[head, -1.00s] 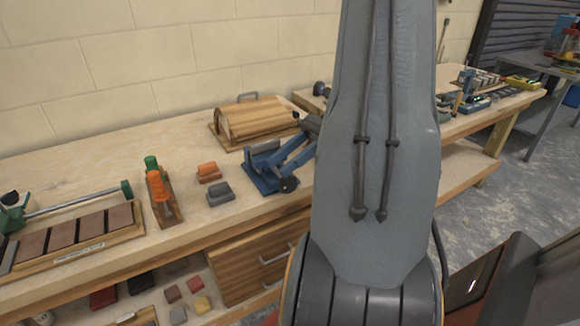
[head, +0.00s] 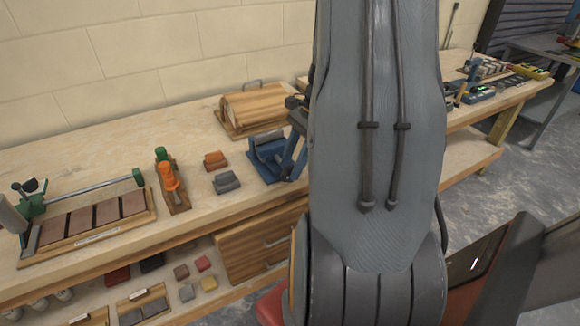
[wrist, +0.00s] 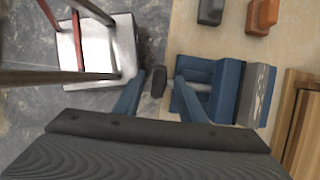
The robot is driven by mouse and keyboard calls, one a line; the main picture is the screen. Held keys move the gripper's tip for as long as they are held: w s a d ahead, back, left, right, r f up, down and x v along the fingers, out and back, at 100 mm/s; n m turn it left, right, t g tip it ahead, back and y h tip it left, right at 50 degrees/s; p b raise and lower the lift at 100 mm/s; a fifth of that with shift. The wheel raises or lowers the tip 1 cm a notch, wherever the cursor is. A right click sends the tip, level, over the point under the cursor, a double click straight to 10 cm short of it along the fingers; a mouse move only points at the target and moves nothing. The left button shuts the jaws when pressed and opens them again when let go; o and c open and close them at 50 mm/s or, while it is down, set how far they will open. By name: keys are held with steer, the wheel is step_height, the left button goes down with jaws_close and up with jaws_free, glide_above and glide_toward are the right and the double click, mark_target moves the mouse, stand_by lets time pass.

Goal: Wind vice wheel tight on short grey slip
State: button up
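The blue vice (head: 266,160) stands on the bench, partly hidden by my arm in the head view. In the wrist view the vice (wrist: 196,72) has a grey part (wrist: 258,95) at its right end. Its dark wheel (wrist: 159,82) sticks out to the left. My gripper (wrist: 156,88) is open, with one blue finger on each side of the wheel and gaps showing. In the head view my gripper is mostly hidden behind my arm. A grey slip piece (head: 226,182) lies on the bench left of the vice, also in the wrist view (wrist: 210,12). I cannot tell whether the vice holds a slip.
An orange piece (head: 215,160) lies behind the grey one. A wooden stand with orange and green tools (head: 172,182) and a tray of brown blocks (head: 95,222) are further left. A wooden box (head: 256,108) stands behind the vice. A stool (wrist: 100,48) is on the floor.

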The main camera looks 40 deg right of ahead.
steer(key=shift+x, duration=0.75)
jaws_close()
steer(key=y, duration=0.2)
steer(key=d+t+y, duration=0.1)
steer(key=y, duration=0.2)
steer(key=shift+s+f, duration=0.1)
steer(key=shift+f, duration=0.1)
steer(key=y, duration=0.1)
steer(key=t+y+b, duration=0.1)
steer(key=y, duration=0.2)
steer(key=shift+d+f, duration=0.25)
steer(key=shift+d, duration=0.05)
steer(key=shift+s+y+b, duration=0.1)
steer(key=shift+y+b, duration=0.35)
steer(key=shift+y, duration=0.15)
steer(key=shift+s, duration=0.1)
